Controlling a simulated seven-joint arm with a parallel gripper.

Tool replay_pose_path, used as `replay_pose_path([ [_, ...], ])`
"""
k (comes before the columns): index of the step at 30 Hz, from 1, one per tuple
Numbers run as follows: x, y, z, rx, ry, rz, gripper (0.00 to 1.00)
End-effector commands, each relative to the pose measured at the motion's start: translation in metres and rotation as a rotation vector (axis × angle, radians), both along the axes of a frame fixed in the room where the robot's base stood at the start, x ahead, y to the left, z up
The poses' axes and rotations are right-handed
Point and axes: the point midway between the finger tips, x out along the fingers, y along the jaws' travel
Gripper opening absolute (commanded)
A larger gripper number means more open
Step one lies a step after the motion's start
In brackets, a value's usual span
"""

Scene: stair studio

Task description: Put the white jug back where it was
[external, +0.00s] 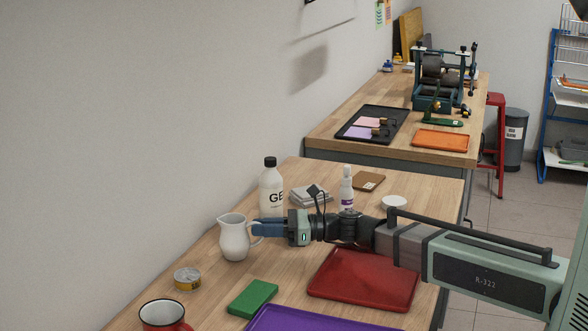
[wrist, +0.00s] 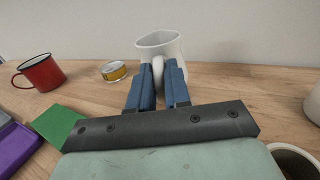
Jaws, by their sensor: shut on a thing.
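The white jug (external: 235,239) stands upright near the wall side of the near wooden table, with its handle toward my arm. It also shows in the wrist view (wrist: 158,43), straight ahead of the fingers. My gripper (external: 262,228) is shut on the jug's handle, one blue finger on each side of it in the wrist view (wrist: 158,74). The jug's base looks at or very close to the tabletop; I cannot tell if it touches. The fingers hide the lower part of the jug in the wrist view.
A tin (external: 187,278), a red mug (external: 163,316) and a green block (external: 252,298) lie nearer the camera. A labelled white bottle (external: 271,190) stands just behind the gripper. A red tray (external: 363,280) and a purple tray (external: 300,318) lie in front. Bare table surrounds the jug's left side.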

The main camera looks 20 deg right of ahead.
Motion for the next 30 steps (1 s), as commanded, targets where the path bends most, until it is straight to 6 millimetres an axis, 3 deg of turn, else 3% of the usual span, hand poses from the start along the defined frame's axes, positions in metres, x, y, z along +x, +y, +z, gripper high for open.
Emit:
replay_pose_path([
  [6,0.000,0.000,-0.002,0.000,0.001,0.000,0.00],
  [7,0.000,0.000,-0.003,-0.001,0.001,0.000,0.18],
  [15,0.000,0.000,-0.002,-0.001,0.000,0.000,0.43],
  [25,0.000,0.000,0.001,0.000,-0.001,0.000,0.43],
  [30,-0.010,-0.021,0.000,-0.001,0.000,-0.002,0.43],
])
